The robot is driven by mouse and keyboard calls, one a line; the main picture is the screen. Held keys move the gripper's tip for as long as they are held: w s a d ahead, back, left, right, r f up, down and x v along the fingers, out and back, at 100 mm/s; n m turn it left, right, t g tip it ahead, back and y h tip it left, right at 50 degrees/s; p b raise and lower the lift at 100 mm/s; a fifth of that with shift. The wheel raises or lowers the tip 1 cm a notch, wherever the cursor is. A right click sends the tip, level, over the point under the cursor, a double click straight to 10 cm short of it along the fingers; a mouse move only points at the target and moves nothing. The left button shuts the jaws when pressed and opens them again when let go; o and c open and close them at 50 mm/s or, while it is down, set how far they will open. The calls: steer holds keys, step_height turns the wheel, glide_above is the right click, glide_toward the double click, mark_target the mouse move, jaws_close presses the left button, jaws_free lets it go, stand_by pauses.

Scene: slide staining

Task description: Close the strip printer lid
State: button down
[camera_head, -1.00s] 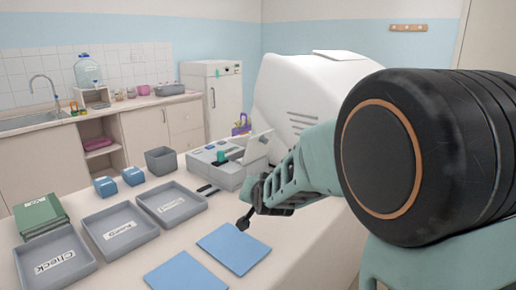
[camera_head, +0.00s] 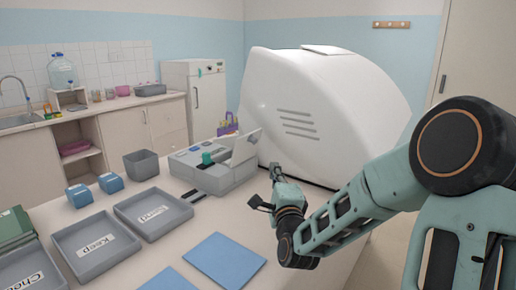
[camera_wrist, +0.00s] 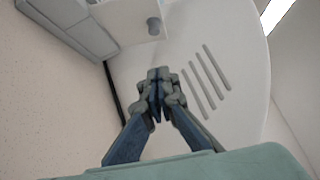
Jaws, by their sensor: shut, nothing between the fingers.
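The strip printer (camera_head: 212,177) is a grey box on the bench beside the big white machine. Its pale lid (camera_head: 245,147) stands raised and tilted at the printer's right end. My gripper (camera_head: 275,170) is to the right of the printer and lid, in front of the white machine, with no visible contact. In the wrist view, the fingers (camera_wrist: 159,76) are together and empty. Part of the grey printer (camera_wrist: 75,22) shows at the top left there, with a pale panel, likely the lid (camera_wrist: 126,18), and a round grey knob beside it.
The large white machine (camera_head: 315,120) fills the space behind my gripper; its slotted side (camera_wrist: 225,70) is close in the wrist view. Grey labelled trays (camera_head: 153,235), blue boxes (camera_head: 80,196), a grey bin (camera_head: 141,165) and blue mats (camera_head: 225,262) lie on the bench.

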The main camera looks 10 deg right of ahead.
steer(key=w+a+r, duration=0.2)
steer(key=w, duration=1)
steer(key=shift+w+a+r+p, duration=0.15)
steer(key=shift+w+a+p, duration=0.1)
steer(key=shift+p, duration=0.15)
